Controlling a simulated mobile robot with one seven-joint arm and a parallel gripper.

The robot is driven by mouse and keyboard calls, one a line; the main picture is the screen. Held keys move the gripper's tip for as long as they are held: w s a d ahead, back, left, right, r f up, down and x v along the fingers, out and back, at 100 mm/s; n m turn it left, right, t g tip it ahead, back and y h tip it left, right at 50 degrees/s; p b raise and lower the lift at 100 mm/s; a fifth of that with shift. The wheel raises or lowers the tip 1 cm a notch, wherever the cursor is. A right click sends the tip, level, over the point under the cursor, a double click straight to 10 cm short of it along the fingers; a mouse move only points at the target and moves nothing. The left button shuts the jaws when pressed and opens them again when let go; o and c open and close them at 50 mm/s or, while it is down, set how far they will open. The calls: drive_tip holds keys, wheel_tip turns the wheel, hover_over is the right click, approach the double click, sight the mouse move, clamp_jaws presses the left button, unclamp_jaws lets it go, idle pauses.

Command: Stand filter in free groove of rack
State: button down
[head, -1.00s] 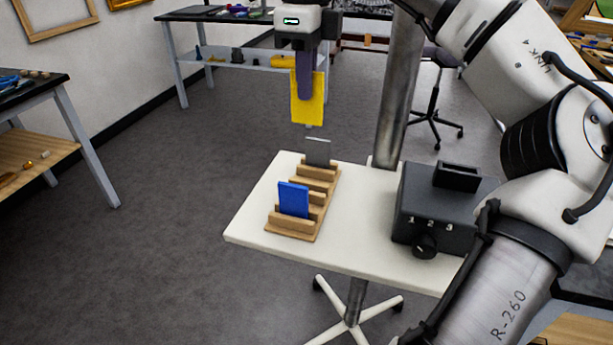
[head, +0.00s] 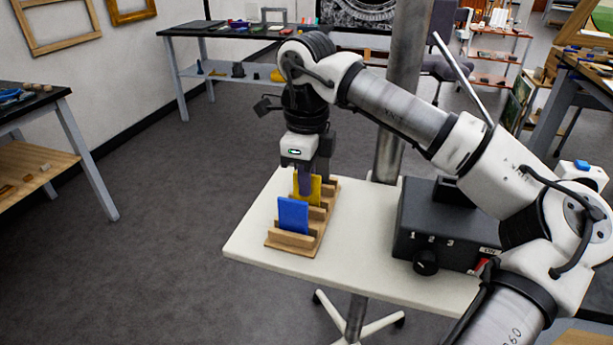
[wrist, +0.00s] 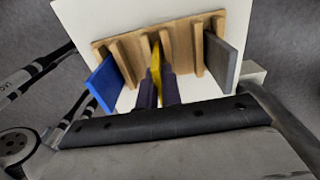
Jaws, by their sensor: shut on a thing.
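The yellow filter (head: 314,188) is upright between the fingers of my gripper (head: 304,182), which is shut on it. In the wrist view the yellow filter (wrist: 156,68) is edge-on between the dark fingers (wrist: 158,92), over the middle of the wooden rack (wrist: 180,45). Its lower edge appears at the rack's middle groove; whether it is fully seated I cannot tell. The rack (head: 290,240) lies on a white table. A blue filter (head: 293,215) stands in the near groove. A grey filter (wrist: 221,62) stands at the rack's other end and is hidden in the head view.
The white table (head: 255,235) has bare room left of the rack. A dark box with a knob and a slot (head: 440,225) stands to the rack's right. A metal post (head: 403,100) rises behind the table.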

drive_tip(key=shift+f, duration=0.15)
drive_tip(key=c, duration=1.6)
unclamp_jaws()
wheel_tip(320, 180, up, 12)
drive_tip(key=shift+r, duration=0.2)
